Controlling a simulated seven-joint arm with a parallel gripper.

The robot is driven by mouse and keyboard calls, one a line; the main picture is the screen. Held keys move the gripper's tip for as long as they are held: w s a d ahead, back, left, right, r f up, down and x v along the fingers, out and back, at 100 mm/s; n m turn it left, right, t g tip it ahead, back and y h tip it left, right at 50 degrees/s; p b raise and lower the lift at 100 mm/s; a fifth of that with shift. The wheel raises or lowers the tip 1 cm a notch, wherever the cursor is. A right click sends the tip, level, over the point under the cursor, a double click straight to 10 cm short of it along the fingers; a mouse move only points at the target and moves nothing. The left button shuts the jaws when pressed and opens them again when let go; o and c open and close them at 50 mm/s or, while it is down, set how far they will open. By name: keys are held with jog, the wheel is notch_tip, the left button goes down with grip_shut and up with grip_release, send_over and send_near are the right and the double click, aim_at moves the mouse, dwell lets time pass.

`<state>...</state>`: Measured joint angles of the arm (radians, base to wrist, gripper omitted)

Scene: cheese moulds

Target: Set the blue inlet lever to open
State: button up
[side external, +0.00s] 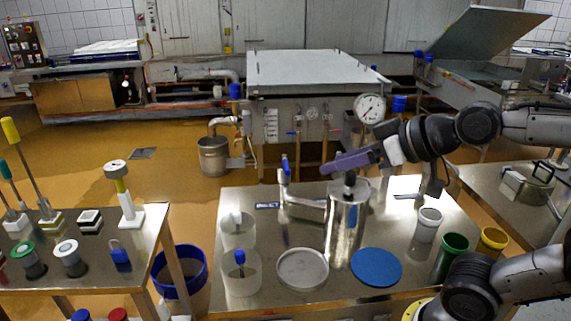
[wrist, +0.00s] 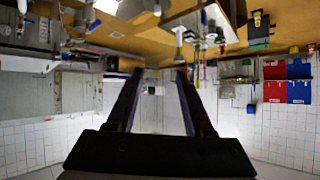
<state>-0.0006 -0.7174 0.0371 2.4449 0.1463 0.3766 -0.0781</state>
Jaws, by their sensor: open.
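The blue inlet lever (side external: 285,166) stands roughly upright on a valve at the left end of a short steel pipe. My gripper (side external: 327,168) reaches in from the right, above the cylinder. Its purple fingers point left toward the lever, and a gap shows between them and it. In the wrist view my gripper (wrist: 159,72) has two dark fingers spread apart with nothing held between them. That view looks upside down, and I cannot surely pick out the lever there.
The round pressure gauge (side external: 370,109) stands close behind my gripper. The table also holds clear beakers (side external: 240,274), a white disc (side external: 302,268), a blue disc (side external: 376,267) and several cups (side external: 453,252). A left table (side external: 110,277) carries tools. Space left of the lever looks clear.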

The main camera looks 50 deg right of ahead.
aim_at(286, 160)
jog(key=w+d+r+m+t+h, duration=0.3)
jog(key=w+r+t, duration=0.25)
jog(key=w, duration=0.65)
jog(key=w+d+f+m+h, duration=0.1)
jog(key=w+d+m+h, duration=0.35)
jog(key=w, duration=0.25)
jog(key=w+d+f+n+g+h, duration=0.1)
jog(key=d+f+g+h, duration=0.15)
jog(key=f, duration=1.05)
jog(key=w+d+f+g+h, duration=0.1)
jog(key=d+f+g+h, duration=0.2)
jog(key=f, duration=1)
jog(key=shift+t+h, duration=0.3)
jog(key=shift+t, duration=0.3)
jog(key=x, duration=1.3)
jog(key=shift+r, duration=0.15)
grip_shut()
